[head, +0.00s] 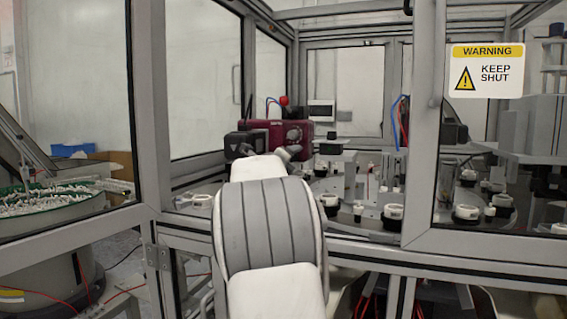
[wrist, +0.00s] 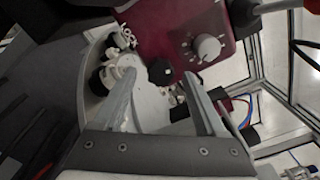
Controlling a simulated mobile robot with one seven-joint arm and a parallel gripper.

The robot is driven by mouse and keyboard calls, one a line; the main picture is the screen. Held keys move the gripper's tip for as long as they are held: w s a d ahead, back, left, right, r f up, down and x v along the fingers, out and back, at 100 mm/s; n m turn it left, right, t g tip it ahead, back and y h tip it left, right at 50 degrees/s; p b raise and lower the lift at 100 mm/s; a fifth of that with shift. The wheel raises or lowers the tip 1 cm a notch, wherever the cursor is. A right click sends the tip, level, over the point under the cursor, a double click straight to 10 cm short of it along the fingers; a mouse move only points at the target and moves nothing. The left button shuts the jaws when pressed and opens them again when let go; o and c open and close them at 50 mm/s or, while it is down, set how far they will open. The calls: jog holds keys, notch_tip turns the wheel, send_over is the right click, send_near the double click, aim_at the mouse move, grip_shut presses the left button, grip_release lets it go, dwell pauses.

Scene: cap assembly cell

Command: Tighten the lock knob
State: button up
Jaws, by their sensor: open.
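A dark red box (head: 277,135) stands inside the cell beyond my arm. In the wrist view, the box (wrist: 170,35) has a round grey dial (wrist: 207,47) on its face. A small black knob-like part (wrist: 160,72) shows below the box, in line with the gap between my fingers. I cannot tell for certain which of these is the lock knob. My gripper (wrist: 160,85) is open, with its two fingers apart and nothing seen between them. In the head view, my arm hides most of the gripper.
A frame post (head: 148,105) and the door with a warning sign (head: 486,71) flank the opening my arm reaches through. White and black round parts (head: 393,212) stand on the turntable. A green-rimmed bowl (head: 60,216) of white parts is at left.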

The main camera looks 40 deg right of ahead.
jog(key=v, duration=1.7)
jog(key=shift+a+b, duration=0.15)
jog(key=shift+b, duration=0.15)
